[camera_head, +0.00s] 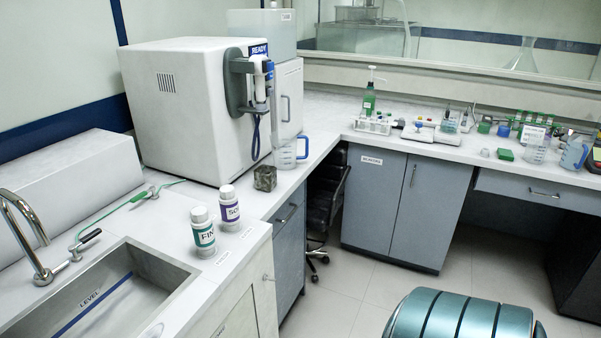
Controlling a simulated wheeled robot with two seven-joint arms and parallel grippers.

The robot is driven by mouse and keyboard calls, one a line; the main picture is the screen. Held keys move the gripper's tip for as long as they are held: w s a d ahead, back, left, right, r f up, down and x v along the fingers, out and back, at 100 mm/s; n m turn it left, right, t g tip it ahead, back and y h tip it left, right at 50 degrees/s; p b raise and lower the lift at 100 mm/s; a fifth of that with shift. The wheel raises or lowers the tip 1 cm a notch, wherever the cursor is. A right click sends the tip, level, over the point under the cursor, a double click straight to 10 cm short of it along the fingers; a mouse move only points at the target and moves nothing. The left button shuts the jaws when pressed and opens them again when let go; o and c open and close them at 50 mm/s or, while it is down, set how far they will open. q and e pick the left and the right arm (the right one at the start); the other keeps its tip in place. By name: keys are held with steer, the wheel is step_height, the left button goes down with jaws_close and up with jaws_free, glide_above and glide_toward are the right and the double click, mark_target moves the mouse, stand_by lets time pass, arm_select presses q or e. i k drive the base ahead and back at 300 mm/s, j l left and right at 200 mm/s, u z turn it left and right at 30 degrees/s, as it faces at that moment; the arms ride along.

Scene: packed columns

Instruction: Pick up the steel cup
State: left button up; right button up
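A small, squarish, dark metallic cup (265,178), which looks like the steel cup, stands on the left counter near its front edge. It is in front of the large white machine and left of a clear jug with a blue handle. Its inside is too small to make out. Neither of my grippers shows in this view.
Two white bottles, teal-labelled (203,231) and purple-labelled (229,207), stand nearer on the counter, beside the sink (165,265). The clear jug (286,152) is just behind the cup. The white machine (200,110) stands behind. Floor (345,290) before the cabinets is open.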

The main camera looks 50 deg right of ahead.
mark_target(265, 175)
steer(key=z, duration=1.5)
steer(key=i+l+u, duration=0.1)
steer(key=i+l, duration=0.15)
steer(key=i+l+u, duration=0.1)
steer(key=i+l, duration=0.4)
steer(key=l, duration=0.2)
steer(key=i+l+u, duration=0.25)
steer(key=i+l, duration=0.25)
steer(key=l, duration=0.2)
steer(key=i+l+u, duration=0.1)
steer(key=l, duration=0.3)
steer(key=i+l, duration=0.3)
steer(key=i+l+u, duration=0.15)
steer(key=l, duration=0.35)
